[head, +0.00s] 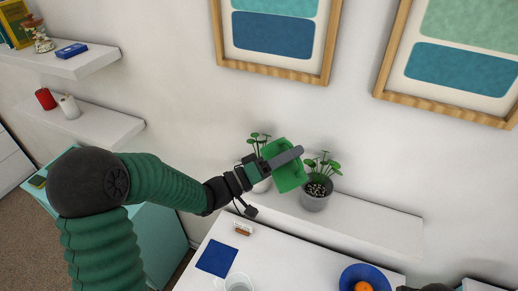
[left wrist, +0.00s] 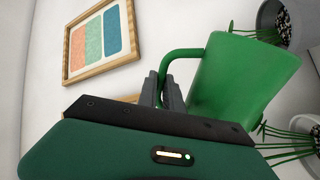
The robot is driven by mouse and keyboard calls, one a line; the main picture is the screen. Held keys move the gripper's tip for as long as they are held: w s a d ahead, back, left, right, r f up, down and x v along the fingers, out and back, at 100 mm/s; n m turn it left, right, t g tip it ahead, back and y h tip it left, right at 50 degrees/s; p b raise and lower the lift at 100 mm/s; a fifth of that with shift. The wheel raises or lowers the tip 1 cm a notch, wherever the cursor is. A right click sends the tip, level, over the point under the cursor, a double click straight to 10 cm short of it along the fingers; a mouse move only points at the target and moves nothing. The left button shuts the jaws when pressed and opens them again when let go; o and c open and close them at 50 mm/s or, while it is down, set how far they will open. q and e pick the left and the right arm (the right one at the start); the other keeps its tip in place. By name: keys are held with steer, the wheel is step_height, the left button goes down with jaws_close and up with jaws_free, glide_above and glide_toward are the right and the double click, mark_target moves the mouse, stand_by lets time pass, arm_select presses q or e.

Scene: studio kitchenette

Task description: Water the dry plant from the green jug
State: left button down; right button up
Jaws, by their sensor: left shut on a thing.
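The green jug (head: 288,178) is held up by my left gripper (head: 286,158) over the wall shelf, between two potted plants. In the left wrist view the fingers (left wrist: 172,92) are shut on the handle of the jug (left wrist: 240,80). The jug looks tilted; its inside and any water are hidden. A plant in a grey pot (head: 316,199) stands just right of the jug, its pebbly soil showing. A second plant in a pale pot (head: 262,186) is partly hidden behind the jug and gripper. I cannot tell which plant is dry. My right gripper is not seen.
The white wall shelf (head: 375,223) is bare to the right of the grey pot. Below it, a white counter holds a blue mat (head: 217,258), a glass (head: 238,284) and a blue bowl (head: 352,274) with an orange fruit. Framed pictures (head: 274,36) hang above.

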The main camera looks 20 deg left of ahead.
mark_target(299, 184)
arm_select(q)
steer(key=shift+f, duration=0.1)
stand_by(0.7)
steer(key=shift+s+d+f+b, duration=0.1)
steer(key=shift+f+b, duration=0.2)
steer(key=shift+b, duration=0.15)
steer(key=d+f+m+b, duration=0.1)
steer(key=f+b, duration=0.1)
steer(key=s+d+f+m+g+b, duration=0.1)
steer(key=m+b, duration=0.1)
steer(key=s+d+f+m+b, duration=0.1)
steer(key=f+m, duration=0.1)
steer(key=shift+f+g+b, duration=0.3)
steer(key=shift+f+b, duration=0.05)
steer(key=shift+b, duration=0.05)
steer(key=s+d+f+m+b, duration=0.1)
steer(key=m, duration=0.1)
steer(key=d+f+m+b, duration=0.1)
steer(key=m, duration=0.1)
steer(key=s+d+f+m+g+b, duration=0.1)
steer(key=d+m, duration=0.1)
steer(key=m, duration=0.1)
steer(key=shift+s+b, duration=0.3)
steer(key=shift+b, duration=0.1)
